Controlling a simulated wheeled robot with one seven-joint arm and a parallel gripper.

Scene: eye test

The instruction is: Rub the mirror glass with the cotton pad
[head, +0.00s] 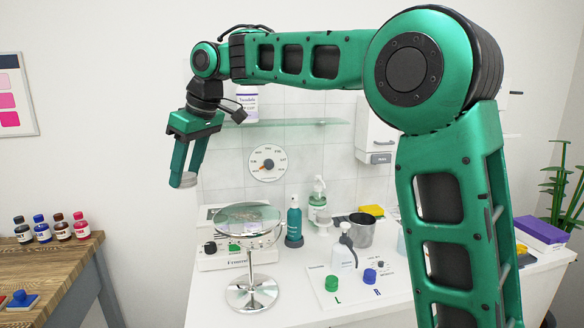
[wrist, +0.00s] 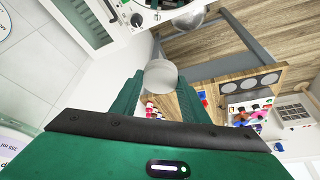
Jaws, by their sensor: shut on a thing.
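The round mirror (head: 250,216) stands on a chrome foot on the white counter, its glass tipped to face mostly upward. My gripper (head: 186,178) is shut on a pale round cotton pad (head: 188,181), above and to the left of the mirror in the head view, apart from the glass. In the wrist view the cotton pad (wrist: 161,75) sits between the two green fingers of my gripper (wrist: 160,85).
Behind the mirror stand a white device (head: 222,258), a teal bottle (head: 294,222) and a soap pump (head: 318,205). A pump flask (head: 344,253) and a steel beaker (head: 362,230) stand to its right. A glass shelf (head: 290,123) hangs above. A wooden table (head: 50,262) with several small bottles is left.

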